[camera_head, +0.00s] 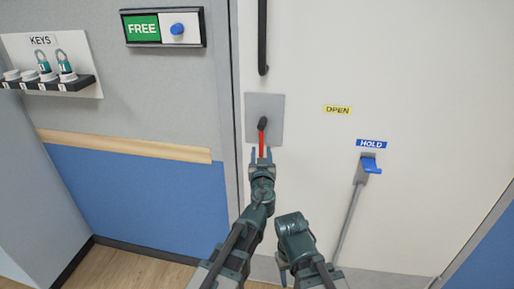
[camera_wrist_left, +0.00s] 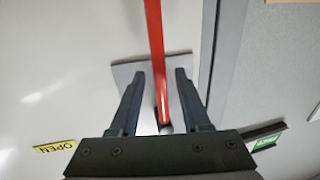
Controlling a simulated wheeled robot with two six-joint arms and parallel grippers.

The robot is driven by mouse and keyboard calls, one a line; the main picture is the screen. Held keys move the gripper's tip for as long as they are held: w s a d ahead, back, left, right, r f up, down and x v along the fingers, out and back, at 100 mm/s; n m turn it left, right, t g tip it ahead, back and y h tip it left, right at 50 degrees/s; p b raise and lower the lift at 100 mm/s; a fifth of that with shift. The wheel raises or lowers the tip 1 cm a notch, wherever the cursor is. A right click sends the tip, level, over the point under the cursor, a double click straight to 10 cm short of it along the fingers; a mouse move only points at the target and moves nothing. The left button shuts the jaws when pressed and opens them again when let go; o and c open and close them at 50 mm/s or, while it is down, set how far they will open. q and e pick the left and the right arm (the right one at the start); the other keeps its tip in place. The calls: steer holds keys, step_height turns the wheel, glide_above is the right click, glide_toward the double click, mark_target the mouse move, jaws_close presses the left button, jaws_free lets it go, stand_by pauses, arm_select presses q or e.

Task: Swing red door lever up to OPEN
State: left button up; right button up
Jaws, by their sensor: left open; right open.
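The red door lever (camera_head: 261,143) hangs straight down from its black pivot (camera_head: 262,123) on a grey plate (camera_head: 277,105) on the white door. My left gripper (camera_head: 262,154) is open at the lever's lower part, with a finger on each side. In the left wrist view the red lever (camera_wrist_left: 157,55) runs between the open fingers (camera_wrist_left: 159,72), with a gap on both sides; its black pivot end (camera_wrist_left: 165,127) shows near the gripper body. A yellow OPEN label (camera_head: 337,110) is right of the plate. My right gripper (camera_head: 284,274) is low, pointing down, away from the lever.
A black vertical handle (camera_head: 262,38) is above the plate. A blue hold lever (camera_head: 371,165) on a grey rod stands to the right under a HOLD label (camera_head: 372,143). A FREE sign (camera_head: 143,28) and a key rack (camera_head: 50,83) are on the left wall.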

arm_select(q)
steer(key=shift+w+a, duration=0.1)
steer(key=shift+w, duration=0.9)
jaws_close()
stand_by(0.7)
